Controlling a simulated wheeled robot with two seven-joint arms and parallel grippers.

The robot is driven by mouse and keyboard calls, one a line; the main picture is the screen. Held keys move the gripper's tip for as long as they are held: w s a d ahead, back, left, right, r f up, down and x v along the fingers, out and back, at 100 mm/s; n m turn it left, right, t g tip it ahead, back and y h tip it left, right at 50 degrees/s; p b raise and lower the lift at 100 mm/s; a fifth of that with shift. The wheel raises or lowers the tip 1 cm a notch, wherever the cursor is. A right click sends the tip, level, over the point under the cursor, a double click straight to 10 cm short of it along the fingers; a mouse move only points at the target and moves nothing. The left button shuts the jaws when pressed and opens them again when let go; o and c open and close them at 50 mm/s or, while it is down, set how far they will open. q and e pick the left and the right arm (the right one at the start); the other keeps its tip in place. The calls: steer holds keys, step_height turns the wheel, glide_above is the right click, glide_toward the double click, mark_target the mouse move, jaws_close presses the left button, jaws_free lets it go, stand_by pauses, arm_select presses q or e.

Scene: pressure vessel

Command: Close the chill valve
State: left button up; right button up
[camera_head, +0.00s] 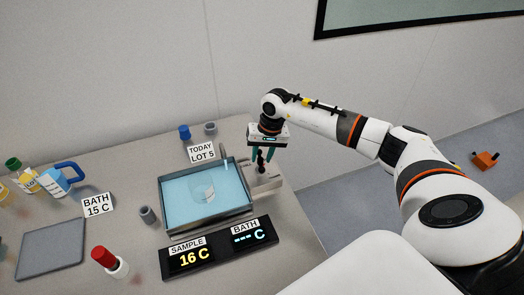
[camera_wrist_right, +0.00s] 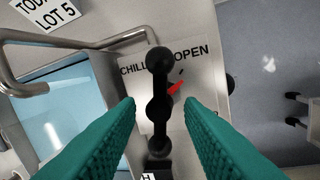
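The chill valve (camera_wrist_right: 158,105) shows in the right wrist view as a black handle with ball-shaped knobs, over a plate (camera_wrist_right: 200,75) lettered "CHILL" and "OPEN". A red pointer mark (camera_wrist_right: 175,88) shows beside the handle, and the handle hides part of the lettering. My right gripper (camera_wrist_right: 160,103) is open, with one green finger on each side of the handle and a visible gap on both sides. In the head view the right gripper (camera_head: 261,155) points down over the valve at the bath's right side and partly hides it. My left gripper is out of view.
The blue bath tray (camera_head: 207,233) stands left of the valve, with a clear vessel (camera_head: 202,190) in it. A display (camera_head: 218,248) reads sample 16 C and bath dashes. A "TODAY LOT 5" card (camera_head: 201,152) stands behind.

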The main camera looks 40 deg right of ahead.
steer(key=shift+f, duration=0.15)
jaws_close()
